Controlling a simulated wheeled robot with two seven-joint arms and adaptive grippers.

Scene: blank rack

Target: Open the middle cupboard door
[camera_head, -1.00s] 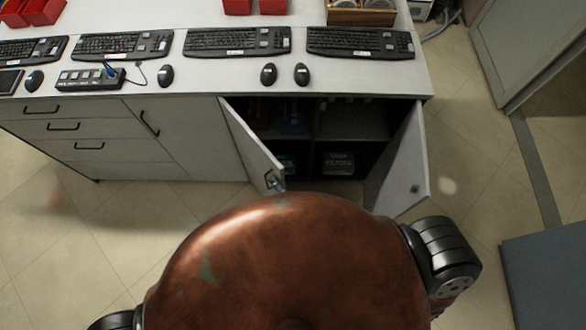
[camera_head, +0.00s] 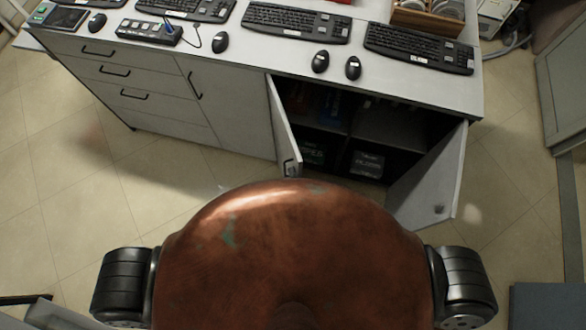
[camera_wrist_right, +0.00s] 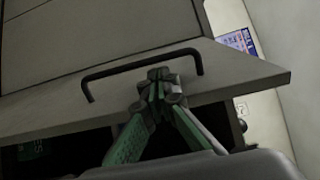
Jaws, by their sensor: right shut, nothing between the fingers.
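The middle cupboard door (camera_head: 283,125) is a light grey panel standing ajar, swung out from its left side. Its handle (camera_head: 290,168) is partly visible just above my copper-coloured body. In the right wrist view, a grey door panel (camera_wrist_right: 50,110) carries a black bar handle (camera_wrist_right: 125,66). My right gripper (camera_wrist_right: 160,78) has its fingertips together with nothing between them. My body hides the right gripper in the head view. My left gripper is not in view.
The right cupboard door (camera_head: 432,180) stands open, and boxes (camera_head: 367,163) sit in the dark interior. The left door (camera_head: 225,105) and the drawers (camera_head: 125,85) are shut. Keyboards (camera_head: 295,22) and mice lie on the countertop. Floor (camera_head: 70,190) is clear at the left.

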